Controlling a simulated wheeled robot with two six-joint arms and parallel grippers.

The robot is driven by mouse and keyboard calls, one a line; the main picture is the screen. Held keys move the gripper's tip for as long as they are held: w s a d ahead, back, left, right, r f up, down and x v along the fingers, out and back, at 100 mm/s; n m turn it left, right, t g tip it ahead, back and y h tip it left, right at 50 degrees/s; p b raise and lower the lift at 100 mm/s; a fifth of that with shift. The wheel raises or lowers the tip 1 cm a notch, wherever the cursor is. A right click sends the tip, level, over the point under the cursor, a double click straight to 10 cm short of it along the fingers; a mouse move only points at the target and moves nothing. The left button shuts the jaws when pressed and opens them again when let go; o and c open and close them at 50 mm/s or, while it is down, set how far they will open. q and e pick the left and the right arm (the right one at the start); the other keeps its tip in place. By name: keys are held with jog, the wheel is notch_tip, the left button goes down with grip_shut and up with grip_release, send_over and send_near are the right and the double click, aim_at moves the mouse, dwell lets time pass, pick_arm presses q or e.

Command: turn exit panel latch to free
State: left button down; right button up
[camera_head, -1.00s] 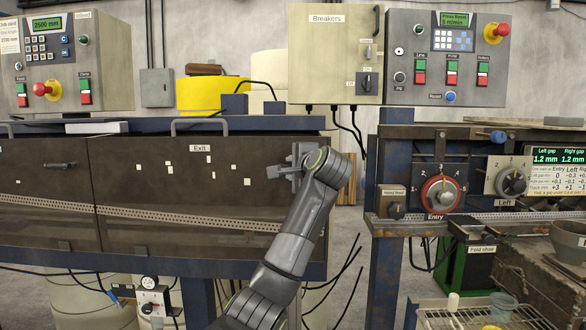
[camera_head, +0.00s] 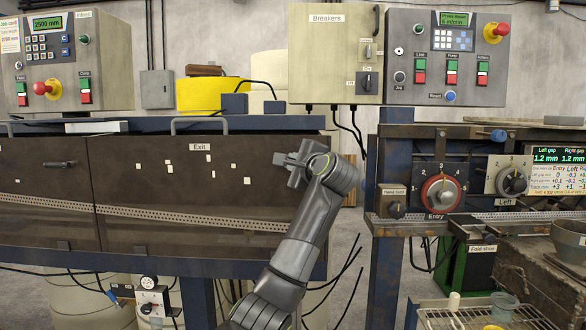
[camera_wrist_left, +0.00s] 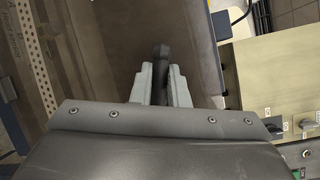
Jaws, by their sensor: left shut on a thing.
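The exit panel (camera_head: 190,190) is a dark brown panel with an "Exit" label and a bar handle (camera_head: 199,120) on its top edge. My left gripper (camera_head: 291,164) is at the panel's upper right corner and hides the latch in the head view. In the left wrist view, the dark latch handle (camera_wrist_left: 160,52) shows between the pale fingers of my left gripper (camera_wrist_left: 163,82), which are shut on it. The latch's base is mostly hidden. My right gripper is in neither view.
The neighbouring panel on the left has its own latch (camera_head: 60,164), lying about level. Right of the gripper stands the bench with the red-ringed Entry dial (camera_head: 440,194). The breaker box (camera_head: 332,60) hangs above, with cables below it.

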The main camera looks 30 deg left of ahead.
pick_arm(q)
jog(key=m+t, duration=0.1)
jog(key=m, duration=0.2)
jog(key=d+r+m+t+y, duration=0.1)
jog(key=m, duration=0.1)
jog(key=m+t, duration=0.1)
jog(key=m, duration=0.2)
jog(key=shift+w+d+r+m+y, duration=0.2)
jog(key=shift+w+r+m+y, duration=0.1)
jog(key=shift+w+y, duration=0.1)
jog(key=shift+w+d+r+m+t+h+p, duration=0.1)
jog(key=shift+w+d+m+t+h+p, duration=0.1)
jog(key=shift+m+t+p, duration=0.8)
jog(key=shift+w+d+f+m+t+h+p, duration=0.1)
jog(key=shift+d+m+t+h+p, duration=0.25)
jog(key=shift+m, duration=1.2)
jog(key=shift+w+d+r+m+t+h+p, duration=0.1)
jog(key=shift+m+t+p, duration=0.35)
jog(key=shift+m+p, duration=0.6)
jog(key=shift+m, duration=0.4)
jog(key=c, duration=1.4)
grip_release()
jog(key=shift+d, duration=0.1)
